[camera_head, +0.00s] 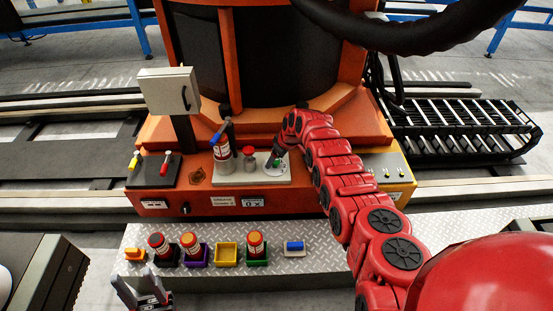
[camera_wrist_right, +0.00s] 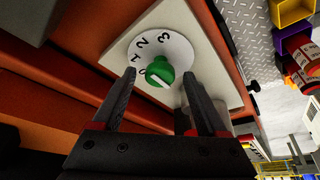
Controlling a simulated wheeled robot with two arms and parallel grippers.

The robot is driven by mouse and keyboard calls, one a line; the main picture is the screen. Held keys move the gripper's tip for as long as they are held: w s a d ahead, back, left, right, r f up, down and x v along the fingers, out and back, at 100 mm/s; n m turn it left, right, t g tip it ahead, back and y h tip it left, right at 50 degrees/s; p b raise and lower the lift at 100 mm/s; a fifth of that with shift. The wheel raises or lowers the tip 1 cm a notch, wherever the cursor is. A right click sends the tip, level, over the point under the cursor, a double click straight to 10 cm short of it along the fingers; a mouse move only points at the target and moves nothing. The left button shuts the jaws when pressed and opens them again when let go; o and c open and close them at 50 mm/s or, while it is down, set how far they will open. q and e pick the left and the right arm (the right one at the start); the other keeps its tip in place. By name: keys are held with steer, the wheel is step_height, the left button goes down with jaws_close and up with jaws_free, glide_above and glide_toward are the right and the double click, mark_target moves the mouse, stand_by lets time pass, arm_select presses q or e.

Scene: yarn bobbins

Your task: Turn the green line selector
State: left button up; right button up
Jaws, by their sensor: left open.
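The green line selector (camera_wrist_right: 160,72) is a round knob with a white pointer stripe on a white dial (camera_wrist_right: 180,45) marked with numbers 1, 2 and 3. The dial (camera_head: 270,170) also shows in the head view on the orange machine's pale panel. My right gripper (camera_wrist_right: 159,76) is open, its two dark fingers on either side of the knob with visible gaps; I cannot tell how deep they reach. In the head view my right gripper (camera_head: 276,157) partly covers the selector. My left gripper (camera_head: 147,287) is open and empty at the lower left, in front of the metal step.
On the same panel stand a bobbin (camera_head: 221,150) and a red knob (camera_head: 249,151). A black panel with levers (camera_head: 165,163) is to the left. A grey box (camera_head: 168,90) rises behind.

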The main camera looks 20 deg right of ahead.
jaws_close()
steer(key=shift+r+p, duration=0.2)
steer(key=shift+p, duration=0.4)
steer(key=m+p, duration=0.1)
steer(key=p, duration=0.1)
steer(key=m+h+p, duration=0.1)
steer(key=p, duration=0.1)
steer(key=shift+a+r+m, duration=0.15)
steer(key=shift+a+m, duration=0.05)
steer(key=shift+m, duration=0.2)
steer(key=shift+m+t+p, duration=0.3)
steer(key=shift+m+p, duration=0.1)
steer(key=shift+m+h+p, duration=0.3)
steer(key=shift+m+h, duration=0.1)
steer(key=shift+a+f+m, duration=0.1)
steer(key=shift+f+m, duration=0.2)
steer(key=shift+m, duration=0.5)
steer(key=shift+m+h, duration=0.8)
steer(key=shift+m, duration=0.6)
